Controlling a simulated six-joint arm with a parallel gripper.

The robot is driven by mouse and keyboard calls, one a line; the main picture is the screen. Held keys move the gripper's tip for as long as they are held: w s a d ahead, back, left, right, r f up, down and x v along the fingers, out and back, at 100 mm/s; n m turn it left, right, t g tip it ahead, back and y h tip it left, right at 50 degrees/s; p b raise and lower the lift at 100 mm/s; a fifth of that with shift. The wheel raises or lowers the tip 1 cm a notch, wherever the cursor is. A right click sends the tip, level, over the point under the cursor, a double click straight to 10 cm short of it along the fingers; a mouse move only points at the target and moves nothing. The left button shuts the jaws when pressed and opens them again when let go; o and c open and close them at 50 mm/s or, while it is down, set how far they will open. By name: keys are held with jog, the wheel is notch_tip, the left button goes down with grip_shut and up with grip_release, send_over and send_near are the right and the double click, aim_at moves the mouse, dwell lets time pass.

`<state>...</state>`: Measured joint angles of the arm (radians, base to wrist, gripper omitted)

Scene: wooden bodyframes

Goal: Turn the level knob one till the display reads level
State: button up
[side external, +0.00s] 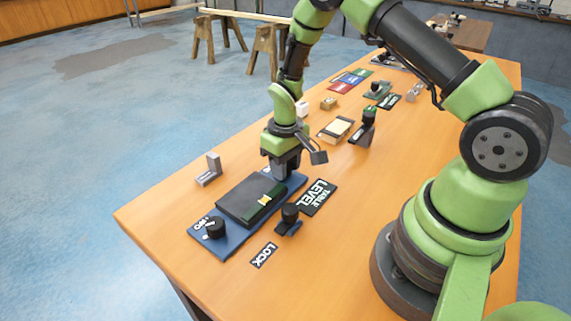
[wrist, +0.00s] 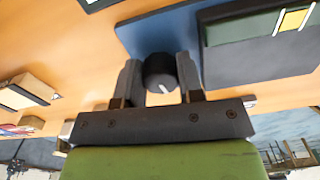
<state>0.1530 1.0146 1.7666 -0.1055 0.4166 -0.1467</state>
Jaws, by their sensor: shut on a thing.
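A blue base plate (side external: 232,241) on the table carries a dark level display box (side external: 243,205) with a knob at each end. The near black knob (side external: 215,228) stands beside a white label that is hard to read. My gripper (side external: 284,172) points down at the far end of the plate. In the wrist view its fingers (wrist: 161,80) are shut on the sides of a black knob (wrist: 160,70) with a white mark. The gripped knob's label is hidden.
A lock knob (side external: 289,219) stands right of the plate, near the LOCK label (side external: 264,255) and TABLE LEVEL sign (side external: 318,197). A grey bracket (side external: 210,171) lies to the left. Several blocks and fixtures stand farther back. The table's near left corner is clear.

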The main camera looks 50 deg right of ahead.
jog(key=o, duration=0.7)
jog(key=shift+c, duration=0.2)
jog(key=shift+r, duration=0.15)
notch_tip(320, 180, up, 10)
jog(key=shift+f, duration=0.1)
jog(key=s+a+r+m+t, duration=0.1)
jog(key=s+a+r+t, duration=0.15)
jog(key=r, duration=0.45)
jog(key=s+a+r+t, duration=0.1)
jog(key=s+r, duration=0.2)
jog(key=r, duration=0.4)
jog(key=s+a+r+m+t+y, duration=0.1)
jog(key=s+a+r+t, duration=0.1)
jog(key=s, duration=0.4)
jog(key=s+a+r+t+y, duration=0.1)
jog(key=s+a+r, duration=0.1)
jog(key=s, duration=0.4)
jog(key=shift+s+a+r+m+t, duration=0.2)
jog(key=shift+r+m+t, duration=0.2)
jog(key=shift+r, duration=0.2)
